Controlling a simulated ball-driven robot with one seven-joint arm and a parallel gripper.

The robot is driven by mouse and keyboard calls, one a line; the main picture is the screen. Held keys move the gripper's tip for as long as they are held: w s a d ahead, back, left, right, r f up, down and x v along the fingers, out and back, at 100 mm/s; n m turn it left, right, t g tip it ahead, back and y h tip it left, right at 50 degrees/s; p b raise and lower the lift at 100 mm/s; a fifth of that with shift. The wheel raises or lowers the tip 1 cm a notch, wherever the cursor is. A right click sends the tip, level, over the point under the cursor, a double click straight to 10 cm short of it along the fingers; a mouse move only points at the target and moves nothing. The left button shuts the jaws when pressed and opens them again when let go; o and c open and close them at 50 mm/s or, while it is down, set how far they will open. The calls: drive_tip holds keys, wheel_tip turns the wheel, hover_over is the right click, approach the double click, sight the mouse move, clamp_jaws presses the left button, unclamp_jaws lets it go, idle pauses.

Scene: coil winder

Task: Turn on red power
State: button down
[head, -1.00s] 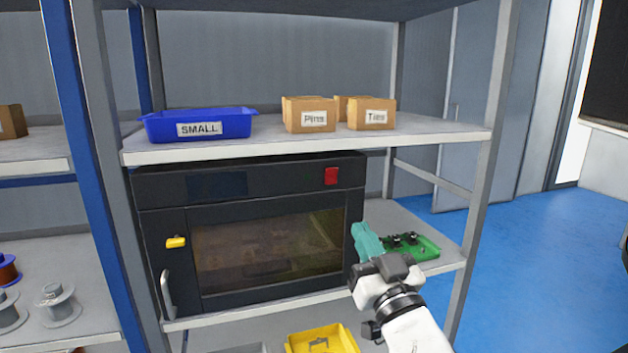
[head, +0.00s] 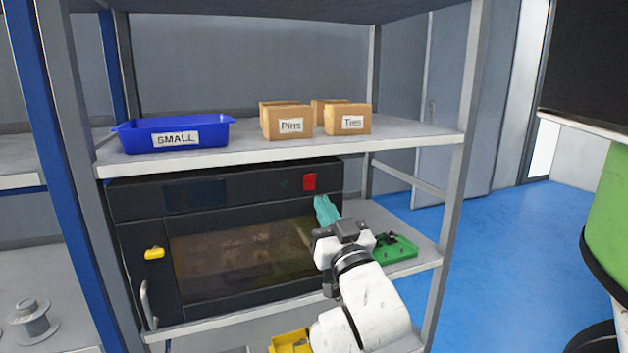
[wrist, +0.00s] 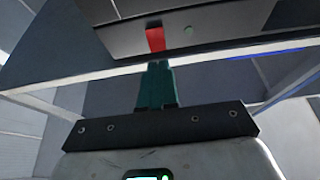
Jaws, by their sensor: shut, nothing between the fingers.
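The red power switch (head: 310,182) is on the upper right of the black oven's (head: 140,196) front panel. It also shows in the wrist view (wrist: 155,40), just beyond my fingertips. My gripper (head: 320,200) has teal fingers that are shut and empty. In the head view they point up, a little below and right of the red switch. In the wrist view my gripper (wrist: 156,66) lines up with the switch's lower end; I cannot tell whether they touch. A small round green mark (wrist: 188,30) sits beside the switch on the panel.
The oven stands on a grey shelf (head: 425,258) with a green board (head: 396,250) to its right. The shelf above (head: 250,150) holds a blue SMALL bin (head: 200,128) and cardboard boxes (head: 348,118). A yellow tray (head: 290,342) is below. A yellow knob (head: 154,253) is on the oven's left.

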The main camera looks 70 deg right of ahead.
sight(308, 176)
drive_tip(key=shift+p+x, duration=0.9)
drive_tip(key=shift+x, duration=2.15)
drive_tip(key=shift+r, duration=0.1)
drive_tip(key=p, duration=0.2)
drive_tip(key=shift+w+d+r+p, duration=0.1)
drive_tip(key=shift+r+p, duration=0.2)
drive_tip(key=shift+r, duration=0.1)
drive_tip(key=r+g+y+p, duration=0.1)
drive_tip(key=p, duration=0.2)
drive_tip(key=shift+w, duration=0.15)
drive_tip(key=shift+f, duration=0.5)
